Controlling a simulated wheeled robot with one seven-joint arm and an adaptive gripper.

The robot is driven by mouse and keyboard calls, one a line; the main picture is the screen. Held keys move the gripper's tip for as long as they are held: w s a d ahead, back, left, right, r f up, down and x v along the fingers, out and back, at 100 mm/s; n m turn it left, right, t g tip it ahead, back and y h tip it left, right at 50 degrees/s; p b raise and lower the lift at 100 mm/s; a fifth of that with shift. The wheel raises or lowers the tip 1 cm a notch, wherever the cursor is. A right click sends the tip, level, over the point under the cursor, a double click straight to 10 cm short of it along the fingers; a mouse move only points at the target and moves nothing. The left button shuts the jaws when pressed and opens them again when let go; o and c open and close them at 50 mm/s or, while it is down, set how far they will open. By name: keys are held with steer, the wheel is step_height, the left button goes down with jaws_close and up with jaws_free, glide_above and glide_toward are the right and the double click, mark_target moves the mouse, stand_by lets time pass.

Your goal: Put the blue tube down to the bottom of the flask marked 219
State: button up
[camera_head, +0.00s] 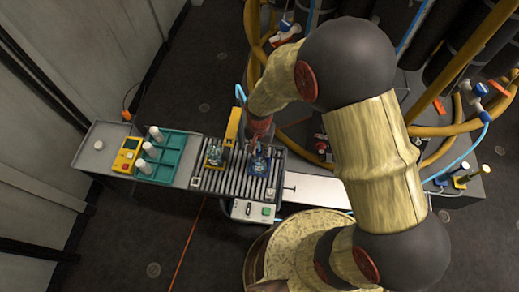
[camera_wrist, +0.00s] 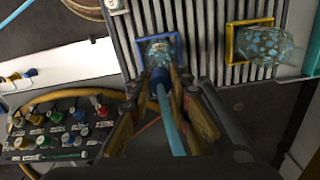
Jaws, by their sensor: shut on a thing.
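My gripper (camera_wrist: 160,82) is shut on the blue tube (camera_wrist: 172,122), which runs between its fingers in the wrist view. A darker blue piece sits at the fingertips, right over the clear flask in the blue frame (camera_wrist: 158,46). In the head view this blue-framed flask (camera_head: 258,165) stands just below my gripper (camera_head: 259,142). I cannot tell how deep the tube's end is in the flask. A second clear flask with bluish spots (camera_wrist: 265,44) stands in a yellow frame and also shows in the head view (camera_head: 215,156). I cannot read 219 on either flask.
Both flasks stand on a ribbed grey plate (camera_head: 238,186). To its left are a teal rack (camera_head: 170,160) with white-capped bottles and a yellow device (camera_head: 128,153). A control box (camera_head: 254,211) is at the plate's front. A panel of coloured connectors (camera_wrist: 55,125) is at the wrist view's lower left.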

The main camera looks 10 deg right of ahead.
steer(key=o, duration=1)
steer(key=shift+o, duration=1.2)
steer(key=o, duration=0.3)
steer(key=shift+r, duration=0.1)
steer(key=shift+r+p, duration=2.3)
steer(key=shift+r, duration=0.65)
